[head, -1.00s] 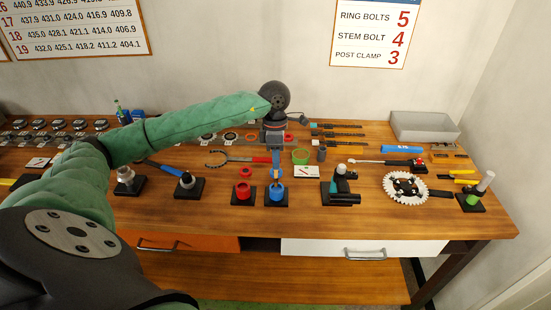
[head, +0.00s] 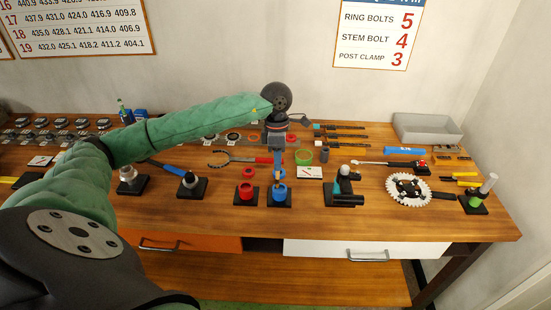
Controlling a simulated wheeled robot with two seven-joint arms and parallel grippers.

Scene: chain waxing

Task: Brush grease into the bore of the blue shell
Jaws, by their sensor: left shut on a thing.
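The blue shell (head: 278,195) stands upright on a small black base in the middle of the workbench, its open bore facing up. My left gripper (head: 277,160) points down right above it, shut on a thin brush (head: 277,176). The brush's lower end is at the mouth of the shell's bore; how deep it reaches is too small to tell. A red shell (head: 246,192) stands on its own black base just to the left. A green ring-shaped pot (head: 304,157) sits behind and to the right. My right gripper is not in view.
A black fixture (head: 343,190) stands right of the blue shell, with a chainring and crank (head: 409,189) farther right. Red-handled pliers (head: 240,158) lie behind the shells. A grey tray (head: 427,128) is at the back right. The bench's front strip is clear.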

